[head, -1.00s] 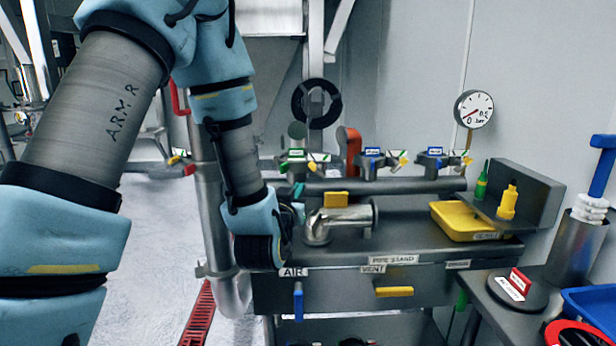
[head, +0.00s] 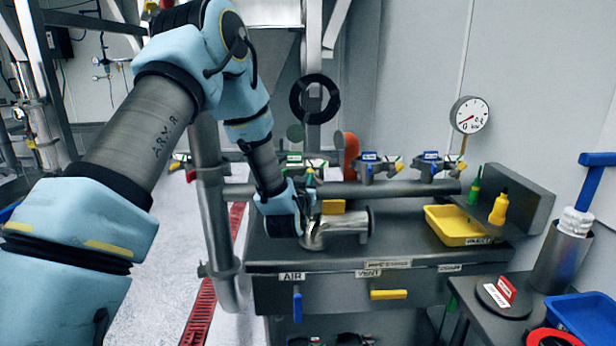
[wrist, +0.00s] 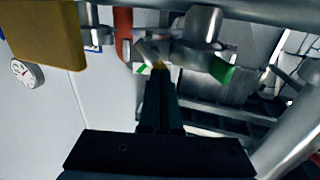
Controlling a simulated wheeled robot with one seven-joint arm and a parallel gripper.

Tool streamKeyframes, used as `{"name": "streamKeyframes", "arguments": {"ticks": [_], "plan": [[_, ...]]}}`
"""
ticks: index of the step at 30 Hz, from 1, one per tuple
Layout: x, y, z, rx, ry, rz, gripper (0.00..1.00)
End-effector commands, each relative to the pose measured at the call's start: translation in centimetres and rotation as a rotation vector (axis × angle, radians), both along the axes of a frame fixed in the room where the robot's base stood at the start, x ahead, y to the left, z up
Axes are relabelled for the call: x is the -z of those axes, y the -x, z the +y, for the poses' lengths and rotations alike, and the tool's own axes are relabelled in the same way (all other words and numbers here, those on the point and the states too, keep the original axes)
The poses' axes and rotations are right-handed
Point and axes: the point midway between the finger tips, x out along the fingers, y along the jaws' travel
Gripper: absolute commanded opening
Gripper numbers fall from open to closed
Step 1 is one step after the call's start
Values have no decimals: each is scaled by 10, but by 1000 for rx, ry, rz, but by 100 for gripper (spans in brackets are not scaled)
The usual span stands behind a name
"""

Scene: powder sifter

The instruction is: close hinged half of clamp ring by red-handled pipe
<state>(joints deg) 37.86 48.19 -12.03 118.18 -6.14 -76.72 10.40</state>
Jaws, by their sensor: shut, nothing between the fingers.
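A metal clamp (head: 303,160) with green tags sits on the horizontal pipe above the bench, left of the orange-red handle (head: 350,152). In the wrist view, the red handle (wrist: 123,35) stands just left of a metal clamp body (wrist: 203,25), and a green tip (wrist: 222,70) hangs at its right. My gripper (head: 309,178) reaches up to the green-tagged clamp from its front. Contact with the ring is unclear, and the hinged half is hard to make out.
Two blue-tagged clamps (head: 374,167) sit farther right. A yellow block (head: 333,206) and an elbow pipe (head: 335,230) stand close beside my gripper. A yellow tray (head: 458,226) and a gauge (head: 469,115) are at right. A vertical pipe (head: 213,200) stands at left.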

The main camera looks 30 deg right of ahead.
Motion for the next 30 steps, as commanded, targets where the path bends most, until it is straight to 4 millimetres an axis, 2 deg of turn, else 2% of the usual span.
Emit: {"name": "streamKeyframes", "arguments": {"ticks": [8, 20, 30], "plan": [[2, 0, -2, 0, 1, -2, 0], [3, -9, -29, -1, 1, -2, 0], [0, -9, -31, -1, 1, -1, 0]]}}
